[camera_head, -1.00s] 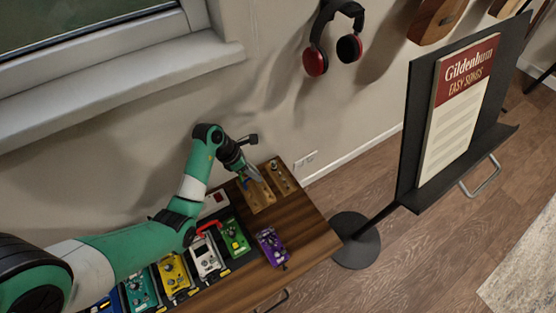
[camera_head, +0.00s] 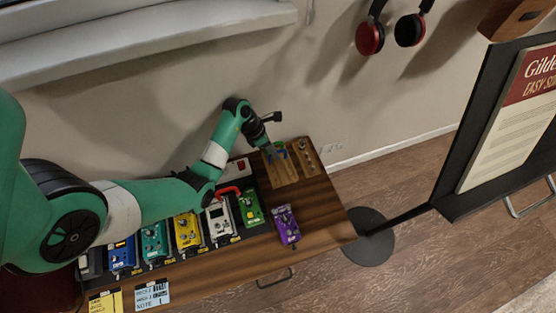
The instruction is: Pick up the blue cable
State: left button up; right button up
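My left gripper (camera_head: 274,150) points down over the wooden block at the back right of the table. A small blue-green thing (camera_head: 283,151), perhaps the blue cable, shows right at its fingertips. It is too small to tell whether the fingers hold it, touch it or only hover over it, or whether they are open or shut. My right gripper is not in view.
The wooden table (camera_head: 325,215) bears a row of pedals, among them a green (camera_head: 251,208), a purple (camera_head: 286,224) and a yellow one (camera_head: 187,234). A red cable (camera_head: 229,189) arches near the white pedal (camera_head: 219,220).

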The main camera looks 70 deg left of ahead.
pick_arm(q)
jog(key=shift+w+d+f, duration=0.1)
jog(key=shift+d+f, duration=0.05)
jog(key=shift+f, duration=0.5)
jog(key=shift+r, duration=0.15)
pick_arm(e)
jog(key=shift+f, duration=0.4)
pick_arm(q)
grip_shut()
jog(key=shift+r+p, duration=0.6)
jog(key=shift+p, duration=0.05)
notch_tip(320, 180, up, 3)
jog(key=p, duration=0.2)
jog(key=shift+p, duration=0.3)
jog(key=s+d+r+p, duration=0.8)
jog(key=s+r+p, duration=0.1)
jog(key=s, duration=0.2)
jog(key=shift+s, duration=0.15)
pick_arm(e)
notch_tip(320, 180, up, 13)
